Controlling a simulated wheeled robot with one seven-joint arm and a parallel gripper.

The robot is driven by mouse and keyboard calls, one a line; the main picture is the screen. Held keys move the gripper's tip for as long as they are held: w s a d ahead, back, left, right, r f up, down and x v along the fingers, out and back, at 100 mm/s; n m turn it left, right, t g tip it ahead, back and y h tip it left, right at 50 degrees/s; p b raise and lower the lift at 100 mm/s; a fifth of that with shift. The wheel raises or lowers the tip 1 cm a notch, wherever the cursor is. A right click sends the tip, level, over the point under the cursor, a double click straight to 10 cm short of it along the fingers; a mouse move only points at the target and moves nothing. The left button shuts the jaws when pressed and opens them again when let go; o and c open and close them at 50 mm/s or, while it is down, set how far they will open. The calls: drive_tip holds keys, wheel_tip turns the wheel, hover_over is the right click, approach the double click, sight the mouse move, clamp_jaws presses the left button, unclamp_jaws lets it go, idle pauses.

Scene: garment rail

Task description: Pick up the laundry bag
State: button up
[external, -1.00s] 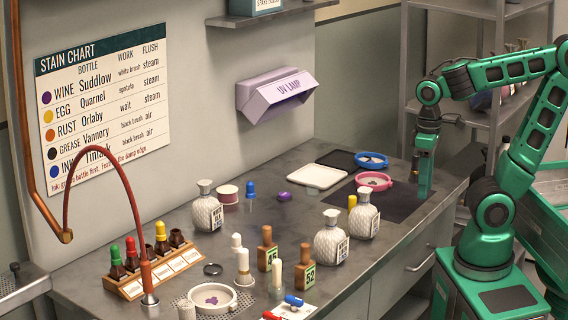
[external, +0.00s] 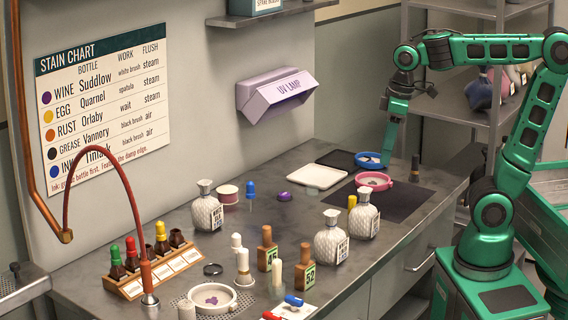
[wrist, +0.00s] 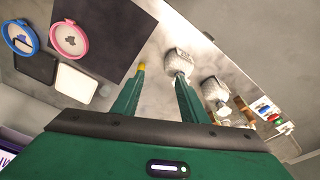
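Several sack-like bags sit on the rack shelf at the right of the external view: a dark blue-grey one (external: 478,92) and a paler pinkish one (external: 503,84). Which of them is the laundry bag I cannot tell. My gripper (external: 386,162) points down near the blue hoop, apart from the bags. In the wrist view my gripper (wrist: 161,76) has its two fingers spread with nothing between them, above the counter. No bag shows in the wrist view.
The counter holds a blue hoop (external: 371,160), a pink hoop (external: 374,181), a dark small bottle (external: 415,168), a white tray (external: 318,176) and several white textured bottles (external: 331,240). A black mat (external: 405,205) is mostly bare. The metal rack (external: 497,135) stands behind the counter.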

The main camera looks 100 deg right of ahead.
drive_tip(key=w+d+f+n+t+y, duration=0.1)
drive_tip(key=w+n+t, duration=0.3)
drive_tip(key=w, duration=1.2)
drive_tip(key=w+d+f+n+t+y, duration=0.15)
drive_tip(key=w+t, duration=0.35)
drive_tip(key=w, duration=1)
drive_tip(key=w+d+r+n+t, duration=0.1)
drive_tip(key=w+d+t, duration=0.15)
drive_tip(key=w, duration=0.25)
drive_tip(key=m+t, duration=0.2)
drive_tip(key=t, duration=0.3)
hover_over(191, 203)
drive_tip(key=s, duration=0.5)
drive_tip(key=shift+n+g+y, duration=0.25)
drive_tip(key=f, duration=0.5)
drive_tip(key=d+f, duration=0.1)
drive_tip(key=f, duration=0.2)
drive_tip(key=shift+f, duration=0.1)
drive_tip(key=w, duration=0.2)
drive_tip(key=w+a, duration=0.1)
drive_tip(key=w, duration=0.1)
drive_tip(key=shift+f, duration=0.35)
drive_tip(key=shift+w, duration=0.55)
